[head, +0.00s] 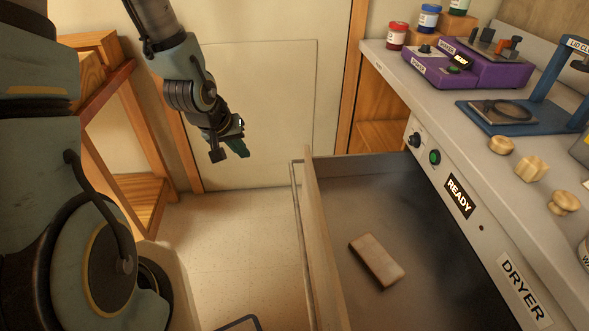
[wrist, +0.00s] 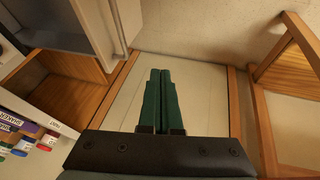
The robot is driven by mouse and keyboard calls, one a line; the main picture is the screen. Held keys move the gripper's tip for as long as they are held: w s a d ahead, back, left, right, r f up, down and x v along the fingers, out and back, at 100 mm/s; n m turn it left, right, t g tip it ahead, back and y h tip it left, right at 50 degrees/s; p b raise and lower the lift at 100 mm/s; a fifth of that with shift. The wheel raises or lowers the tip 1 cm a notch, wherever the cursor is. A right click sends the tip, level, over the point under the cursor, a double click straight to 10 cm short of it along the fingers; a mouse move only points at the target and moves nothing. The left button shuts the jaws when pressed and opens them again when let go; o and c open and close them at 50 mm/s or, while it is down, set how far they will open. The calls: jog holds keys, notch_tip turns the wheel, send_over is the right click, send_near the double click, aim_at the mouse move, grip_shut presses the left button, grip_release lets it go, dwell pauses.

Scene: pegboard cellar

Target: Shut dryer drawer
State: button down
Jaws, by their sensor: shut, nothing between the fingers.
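The dryer drawer (head: 313,235) is pulled out from under the grey bench, below the DRYER label (head: 522,286). A flat brownish block (head: 377,261) lies on its dark floor. My gripper (head: 240,148) is in the air to the left of the drawer's far end, apart from it. Its green fingers are together and empty in the wrist view (wrist: 159,100). In the wrist view a dark-floored open tray, which looks like the drawer (wrist: 105,30), shows at the upper left. A bar-like handle (head: 296,215) runs along the drawer's outer front.
The bench top holds a purple device (head: 480,65), a blue press (head: 530,112), several jars and wooden knobs (head: 530,168). A wooden shelf unit (head: 140,190) stands at left. A panelled wall (head: 265,110) is behind.

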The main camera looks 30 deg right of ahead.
aim_at(307, 175)
jog(key=d+f+h, duration=0.1)
jog(key=d+f, duration=0.2)
jog(key=d, duration=0.1)
jog(key=s+d+f+p, duration=0.1)
jog(key=d+f, duration=0.3)
jog(key=d, duration=0.1)
jog(key=s+d+f+g+h, duration=0.1)
jog(key=d+f, duration=0.2)
jog(key=d, duration=0.2)
jog(key=shift+s+d+f+m+h, duration=0.1)
jog(key=shift+d+f+m+h, duration=0.1)
jog(key=shift+f+m+h, duration=0.15)
jog(key=shift+d, duration=0.1)
